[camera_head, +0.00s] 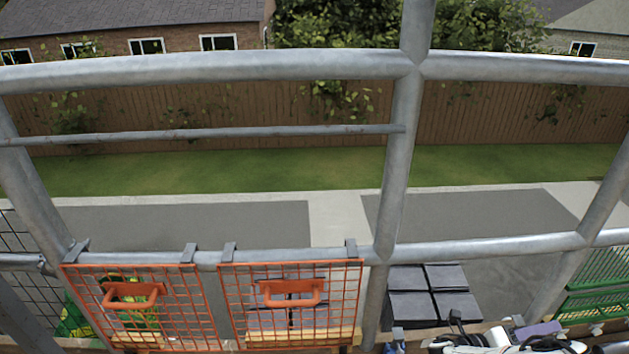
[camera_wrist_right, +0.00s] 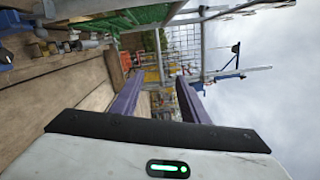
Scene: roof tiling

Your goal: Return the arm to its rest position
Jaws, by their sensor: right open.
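My right gripper (camera_head: 538,329) shows at the bottom right edge of the head view, partly cut off, with a purple finger and white and black arm parts beside it. In the right wrist view my right gripper (camera_wrist_right: 157,92) has its two purple fingers spread apart, with nothing held between them. My left arm and gripper do not show in either view.
Scaffold rails (camera_head: 480,247) cross the head view. Dark tiles (camera_head: 428,292) are stacked beyond the rail. A green mesh (camera_head: 595,280) stands at right. Wooden planks (camera_wrist_right: 60,85) fill the wrist view's left.

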